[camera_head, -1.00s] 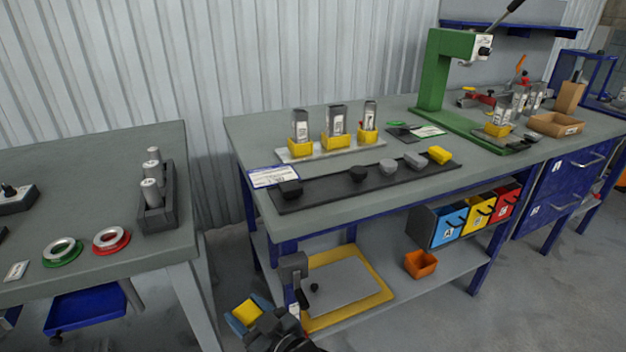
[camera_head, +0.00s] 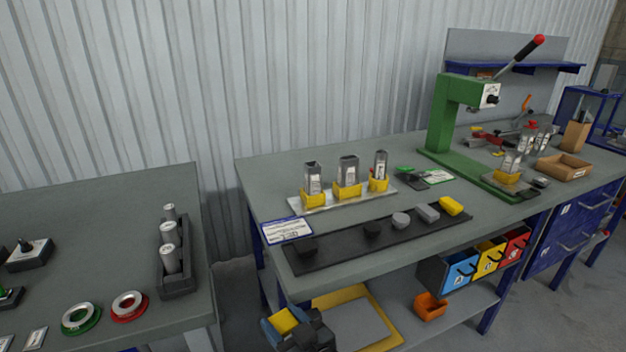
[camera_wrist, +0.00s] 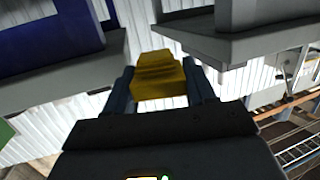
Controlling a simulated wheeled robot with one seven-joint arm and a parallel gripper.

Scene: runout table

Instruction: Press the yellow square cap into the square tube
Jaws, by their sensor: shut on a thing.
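My gripper (camera_head: 286,324) is low at the bottom of the head view, in front of the workbench. It is shut on a yellow cap (camera_wrist: 160,72), seen between the two blue fingers in the wrist view. Three grey metal tubes stand upright in yellow holders on a light plate. The left tube (camera_head: 313,180) looks square, the middle one (camera_head: 348,171) is wider, and the right one (camera_head: 380,165) is narrow. Their tops look open, but the openings are small in view. The gripper is apart from all three tubes.
A black mat (camera_head: 335,252) in front of the tubes carries black and grey caps and a yellow piece (camera_head: 450,206). A green press (camera_head: 447,125) stands to the right. A label card (camera_head: 287,230) lies at left. The bench's front edge is near my gripper.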

